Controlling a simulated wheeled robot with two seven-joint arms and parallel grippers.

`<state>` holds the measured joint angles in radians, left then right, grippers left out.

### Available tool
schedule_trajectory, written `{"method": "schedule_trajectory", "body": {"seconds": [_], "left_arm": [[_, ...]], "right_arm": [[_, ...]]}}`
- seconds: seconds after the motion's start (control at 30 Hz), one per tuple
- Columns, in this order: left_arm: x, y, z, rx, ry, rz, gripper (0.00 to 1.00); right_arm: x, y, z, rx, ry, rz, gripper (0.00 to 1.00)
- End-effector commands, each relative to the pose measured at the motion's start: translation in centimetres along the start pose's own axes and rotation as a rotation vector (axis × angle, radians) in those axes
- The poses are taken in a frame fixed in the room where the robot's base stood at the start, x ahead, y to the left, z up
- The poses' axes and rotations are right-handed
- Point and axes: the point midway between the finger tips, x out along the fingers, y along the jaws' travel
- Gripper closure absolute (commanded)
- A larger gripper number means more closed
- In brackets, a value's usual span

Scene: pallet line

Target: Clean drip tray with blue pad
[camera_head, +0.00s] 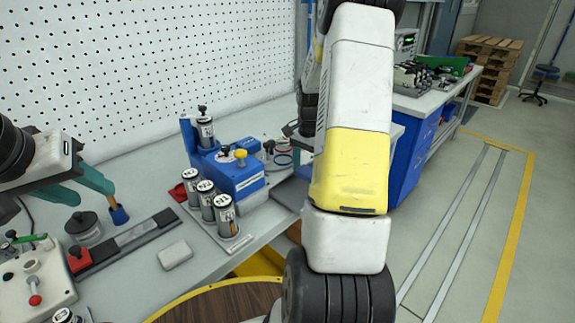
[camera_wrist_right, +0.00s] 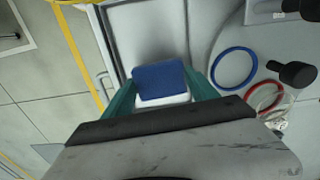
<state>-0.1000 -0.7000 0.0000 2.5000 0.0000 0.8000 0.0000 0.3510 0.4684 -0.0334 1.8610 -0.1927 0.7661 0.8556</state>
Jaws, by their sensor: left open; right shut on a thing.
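My right gripper (camera_wrist_right: 165,92) is shut on a blue pad (camera_wrist_right: 158,76) with a white lower part, between its teal fingers. The pad is over a grey, light-rimmed surface (camera_wrist_right: 145,30) that looks like the drip tray; I cannot tell whether they touch. In the head view a grey tray (camera_head: 288,194) shows at the bench edge, partly hidden by my right arm. My left gripper (camera_head: 90,192) is open over the bench at left, close to a blue-ended brush with a wooden handle (camera_head: 118,213).
A blue machine (camera_head: 236,178) with several labelled canisters (camera_head: 226,216) stands mid-bench. A blue ring (camera_wrist_right: 234,68) and a red ring (camera_wrist_right: 266,96) lie beside the tray. A grey block (camera_head: 175,256), a dark lidded pot (camera_head: 84,228) and a control box (camera_head: 34,284) are at the front left.

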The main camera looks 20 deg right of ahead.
Motion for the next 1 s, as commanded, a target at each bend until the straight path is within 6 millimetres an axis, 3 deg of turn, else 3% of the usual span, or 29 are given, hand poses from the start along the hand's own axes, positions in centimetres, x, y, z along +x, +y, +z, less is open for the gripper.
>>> {"method": "schedule_trajectory", "body": {"seconds": [0.2,0.63,1.0], "left_arm": [[0.0,0.0,0.0,0.000,0.000,0.000,0.57],[0.0,0.0,0.0,0.000,0.000,0.000,0.57],[0.0,0.0,0.0,0.000,0.000,0.000,0.57]], "right_arm": [[-1.6,0.0,-0.1,0.000,0.002,-0.002,0.71],[-2.2,-0.1,-0.1,0.000,0.004,-0.004,0.71],[-4.8,0.0,-0.1,0.001,0.004,-0.004,0.71]]}}
